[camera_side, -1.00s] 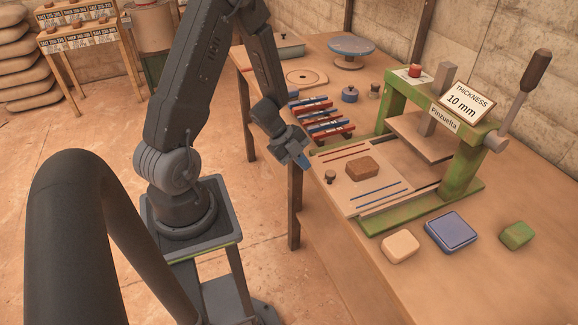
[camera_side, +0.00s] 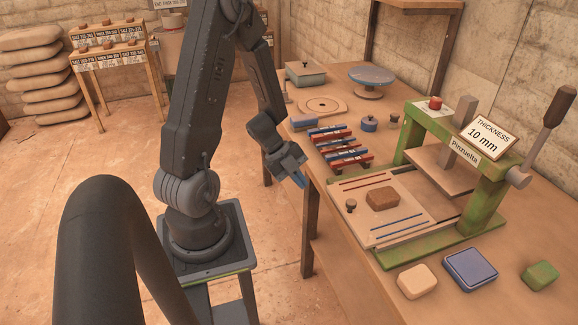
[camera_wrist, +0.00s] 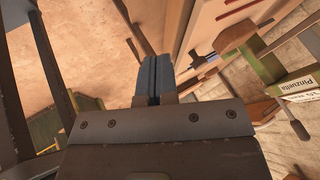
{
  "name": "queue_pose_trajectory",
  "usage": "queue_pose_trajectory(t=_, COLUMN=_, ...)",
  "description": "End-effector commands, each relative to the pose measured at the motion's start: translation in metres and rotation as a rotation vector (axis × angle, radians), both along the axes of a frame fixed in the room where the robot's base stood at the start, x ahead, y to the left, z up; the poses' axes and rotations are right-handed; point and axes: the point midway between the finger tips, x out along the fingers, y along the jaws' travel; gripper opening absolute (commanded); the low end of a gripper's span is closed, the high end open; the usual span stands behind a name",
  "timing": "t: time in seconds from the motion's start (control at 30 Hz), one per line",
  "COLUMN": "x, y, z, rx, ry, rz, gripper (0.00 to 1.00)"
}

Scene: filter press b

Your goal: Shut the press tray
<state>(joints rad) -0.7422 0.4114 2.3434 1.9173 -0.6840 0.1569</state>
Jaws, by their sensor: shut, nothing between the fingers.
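The press tray (camera_side: 365,225) is a pale flat board, pulled out to the left of the green press (camera_side: 484,205). A brown block (camera_side: 383,198) lies on it between red and blue strips, and a small dark knob (camera_side: 351,205) stands near its left edge. My gripper (camera_side: 301,182) is shut and empty, left of the tray and apart from it, pointing down past the table edge. In the wrist view the blue fingertips (camera_wrist: 154,75) are together, with the tray (camera_wrist: 207,22) to their upper right and the press sign (camera_wrist: 297,84) farther right.
Red and blue strips (camera_side: 342,149) lie behind the tray on the table. A cream block (camera_side: 418,281), a blue block (camera_side: 470,270) and a green block (camera_side: 540,275) lie in front of the press.

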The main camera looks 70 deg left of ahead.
Motion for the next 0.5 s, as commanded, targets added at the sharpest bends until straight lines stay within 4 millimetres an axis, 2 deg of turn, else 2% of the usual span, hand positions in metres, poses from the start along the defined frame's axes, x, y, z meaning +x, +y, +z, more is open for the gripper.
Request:
queue_pose_trajectory(t=0.1, x=-0.01, y=0.009, z=0.019, rx=0.003, ry=-0.003, rz=0.002, gripper=0.0)
queue_pose_trajectory(t=0.23, x=-0.018, y=0.016, z=0.032, rx=0.002, ry=-0.002, rz=0.002, gripper=0.0)
queue_pose_trajectory(t=0.5, x=-0.027, y=0.023, z=0.04, rx=-0.002, ry=0.001, rz=0.0, gripper=0.0)
